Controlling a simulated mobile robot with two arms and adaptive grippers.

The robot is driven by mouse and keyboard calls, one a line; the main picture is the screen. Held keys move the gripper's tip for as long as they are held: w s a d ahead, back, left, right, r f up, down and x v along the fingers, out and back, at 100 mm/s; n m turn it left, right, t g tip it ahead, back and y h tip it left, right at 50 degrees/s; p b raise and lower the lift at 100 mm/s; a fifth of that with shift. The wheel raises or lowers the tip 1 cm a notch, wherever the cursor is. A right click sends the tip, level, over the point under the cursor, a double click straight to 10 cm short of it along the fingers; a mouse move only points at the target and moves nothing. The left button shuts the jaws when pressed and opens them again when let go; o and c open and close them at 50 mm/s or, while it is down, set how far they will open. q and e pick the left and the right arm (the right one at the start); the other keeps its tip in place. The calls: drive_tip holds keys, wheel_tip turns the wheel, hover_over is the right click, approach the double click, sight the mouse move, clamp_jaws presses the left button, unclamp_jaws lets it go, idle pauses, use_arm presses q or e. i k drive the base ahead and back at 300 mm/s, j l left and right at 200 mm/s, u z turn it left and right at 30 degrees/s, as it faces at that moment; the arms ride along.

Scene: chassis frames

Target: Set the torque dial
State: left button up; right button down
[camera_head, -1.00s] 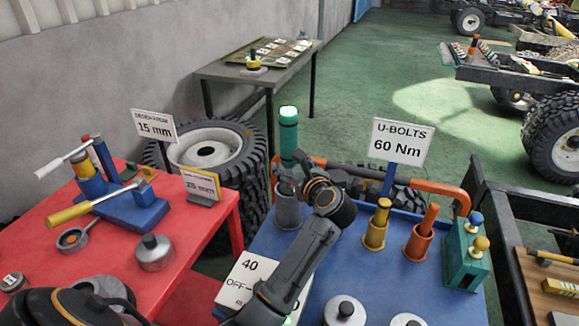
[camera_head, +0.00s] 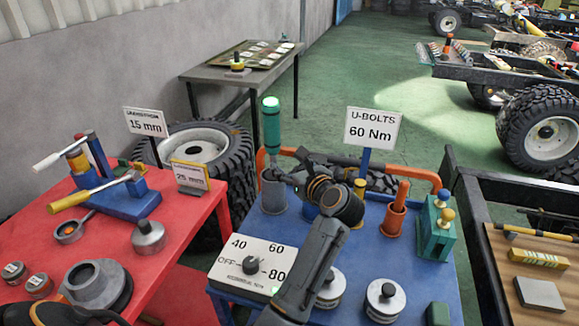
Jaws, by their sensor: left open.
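The torque dial (camera_head: 223,268) is a box with a white face on the blue table, marked OFF, 40, 60 and 80. Its dark round knob (camera_head: 251,266) is uncovered; I cannot tell which mark it points to. A sign (camera_head: 373,129) behind reads "U-BOLTS 60 Nm". A green torque tool (camera_head: 271,130) with a glowing green top stands upright in a grey cup (camera_head: 273,196). My left gripper (camera_head: 284,172) is open beside the tool's lower end, above and behind the dial; contact is unclear. My right gripper is out of view.
The blue table (camera_head: 405,262) also carries orange and yellow holders, a green block (camera_head: 436,230) and round metal weights (camera_head: 384,300). A red table (camera_head: 190,238) with tools is at left. A bench (camera_head: 525,262) stands at right. My forearm passes just right of the dial.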

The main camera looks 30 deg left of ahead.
sight(251, 263)
drive_tip(key=u, duration=1.25)
